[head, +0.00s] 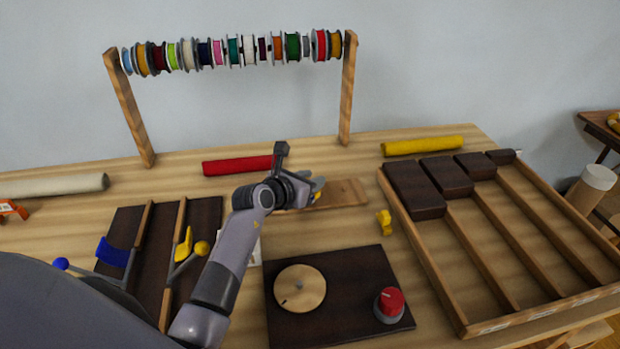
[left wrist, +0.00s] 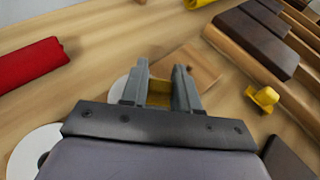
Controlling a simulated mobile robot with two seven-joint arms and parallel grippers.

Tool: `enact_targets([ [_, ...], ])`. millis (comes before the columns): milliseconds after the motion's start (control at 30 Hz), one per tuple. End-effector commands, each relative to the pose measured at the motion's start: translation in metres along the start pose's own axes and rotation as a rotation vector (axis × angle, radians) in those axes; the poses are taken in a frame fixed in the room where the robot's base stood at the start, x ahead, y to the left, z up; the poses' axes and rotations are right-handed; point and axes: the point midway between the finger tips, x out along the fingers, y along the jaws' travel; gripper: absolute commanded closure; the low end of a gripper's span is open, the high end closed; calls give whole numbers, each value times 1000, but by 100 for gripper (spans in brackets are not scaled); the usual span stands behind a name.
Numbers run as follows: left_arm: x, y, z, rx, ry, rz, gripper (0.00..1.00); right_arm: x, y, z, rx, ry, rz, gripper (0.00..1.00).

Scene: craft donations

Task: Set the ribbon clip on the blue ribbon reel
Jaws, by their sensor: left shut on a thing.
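My left gripper (head: 318,190) is over the middle of the table, by a wooden board (head: 345,193). It is shut on a small yellow thing, likely a ribbon clip (left wrist: 159,92), which shows between the fingers in the left wrist view; its shape is mostly hidden. Another small yellow clip-like piece (head: 384,222) lies on the table to the right, apart from the gripper; it also shows in the left wrist view (left wrist: 263,97). A light blue reel (head: 127,61) hangs at the left end of the rod of reels, far from the gripper. My right gripper is not in view.
The reel rod stands on wooden posts (head: 347,95) at the back. Red (head: 237,165) and yellow (head: 422,146) rolls lie in front. A divided wooden tray (head: 455,310) is at right. A dark board (head: 340,325) with a round dial and red knob is in front.

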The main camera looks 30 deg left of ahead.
Motion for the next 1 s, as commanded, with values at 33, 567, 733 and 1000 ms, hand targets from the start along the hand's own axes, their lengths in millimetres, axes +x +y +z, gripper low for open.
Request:
enact_targets([
  [33, 0, 0, -1, 0, 0, 0, 98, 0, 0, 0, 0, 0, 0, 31],
  [567, 0, 0, -1, 0, 1, 0, 44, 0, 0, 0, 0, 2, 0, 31],
  [733, 0, 0, -1, 0, 1, 0, 40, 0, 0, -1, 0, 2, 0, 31],
  [1000, -6, 0, -1, 1, 2, 0, 40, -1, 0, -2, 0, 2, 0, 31],
])
